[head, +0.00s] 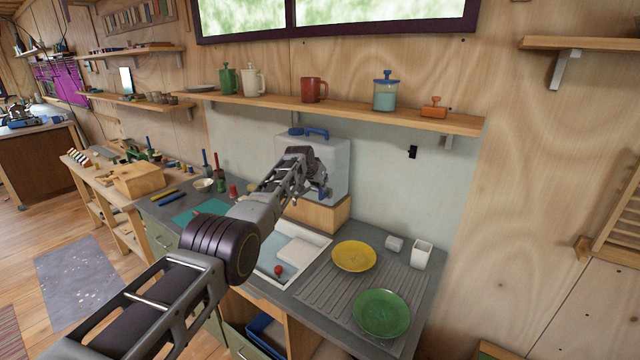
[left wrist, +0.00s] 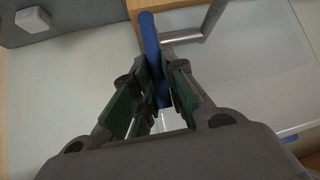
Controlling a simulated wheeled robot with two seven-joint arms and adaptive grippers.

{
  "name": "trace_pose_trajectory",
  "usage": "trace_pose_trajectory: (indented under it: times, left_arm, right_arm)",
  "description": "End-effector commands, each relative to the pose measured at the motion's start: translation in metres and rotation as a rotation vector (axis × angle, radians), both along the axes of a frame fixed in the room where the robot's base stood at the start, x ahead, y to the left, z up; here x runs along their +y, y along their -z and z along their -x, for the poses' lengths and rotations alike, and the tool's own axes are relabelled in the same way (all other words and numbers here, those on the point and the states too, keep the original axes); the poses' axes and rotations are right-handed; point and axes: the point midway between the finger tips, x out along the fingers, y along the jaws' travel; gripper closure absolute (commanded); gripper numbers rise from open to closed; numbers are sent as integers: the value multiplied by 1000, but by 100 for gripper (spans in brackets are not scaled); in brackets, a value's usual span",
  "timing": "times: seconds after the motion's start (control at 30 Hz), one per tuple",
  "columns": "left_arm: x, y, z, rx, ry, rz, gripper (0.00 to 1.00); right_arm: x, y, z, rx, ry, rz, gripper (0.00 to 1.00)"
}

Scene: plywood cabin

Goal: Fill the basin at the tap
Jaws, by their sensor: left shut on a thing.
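My left gripper (head: 322,190) is at the front of a translucent water container (head: 340,165) that stands on a wooden block. In the left wrist view my gripper (left wrist: 160,95) is shut on a blue lever (left wrist: 150,35). A bent grey metal pipe (left wrist: 205,30), which looks like the tap's spout, runs beside the lever. A pale basin (head: 265,262) is set in the counter below my arm, partly hidden by it. A white block-like thing (head: 300,252) and a red ball-like thing (head: 278,270) are in it. I cannot tell whether water flows. My right gripper is out of view.
A yellow plate (head: 354,256) and a green plate (head: 381,313) lie on the ribbed drainer (head: 335,298). A shelf (head: 340,108) with mugs and a jar hangs above the container.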

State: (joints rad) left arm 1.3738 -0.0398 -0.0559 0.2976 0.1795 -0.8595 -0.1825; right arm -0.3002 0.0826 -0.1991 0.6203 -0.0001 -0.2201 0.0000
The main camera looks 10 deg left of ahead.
Motion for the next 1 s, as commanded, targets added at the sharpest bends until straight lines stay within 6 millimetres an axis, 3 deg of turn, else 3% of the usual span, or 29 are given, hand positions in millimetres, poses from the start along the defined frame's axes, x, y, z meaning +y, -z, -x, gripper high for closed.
trace_pose_trajectory:
  times: [0.57, 0.6, 0.77, 1.0]
  left_arm:
    - [0, 0, 0, 7, -2, 17, 100]
    - [0, 0, 0, 7, -2, 17, 85]
    - [0, 0, 0, 7, -1, 16, 65]
    - [0, 0, 0, 7, -1, 16, 65]
  right_arm:
    - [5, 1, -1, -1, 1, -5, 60]
    - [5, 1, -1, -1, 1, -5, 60]
    - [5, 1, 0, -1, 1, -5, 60]
    - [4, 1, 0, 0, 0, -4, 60]
